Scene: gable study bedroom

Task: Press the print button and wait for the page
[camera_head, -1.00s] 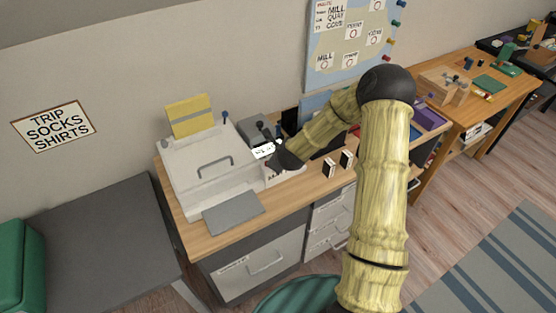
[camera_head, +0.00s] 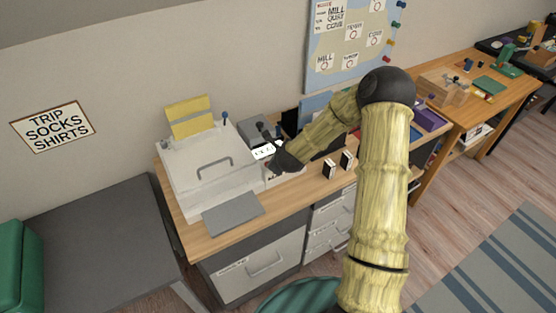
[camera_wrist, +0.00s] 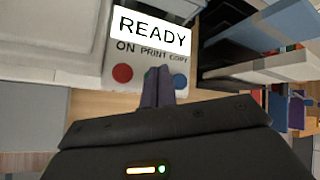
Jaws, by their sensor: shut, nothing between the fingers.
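The white printer (camera_head: 190,178) stands on the wooden desk, with a grey tray (camera_head: 232,212) at its front. Its control panel shows in the wrist view, with a lit display (camera_wrist: 152,33) reading READY and the labels ON, PRINT and COPY below. A red button (camera_wrist: 122,73) sits under ON and a blue button (camera_wrist: 180,81) under COPY. My gripper (camera_wrist: 158,72) is shut and empty, its fingertips over the panel between these buttons, below PRINT. The fingers hide that spot; I cannot tell whether they touch it. No printed page shows on the tray.
Yellow paper (camera_head: 190,117) stands at the printer's back. Two small black-and-white boxes (camera_head: 338,165) stand on the desk right of my gripper. A dark bench (camera_head: 95,245) is at left and a wooden workbench (camera_head: 490,100) at right.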

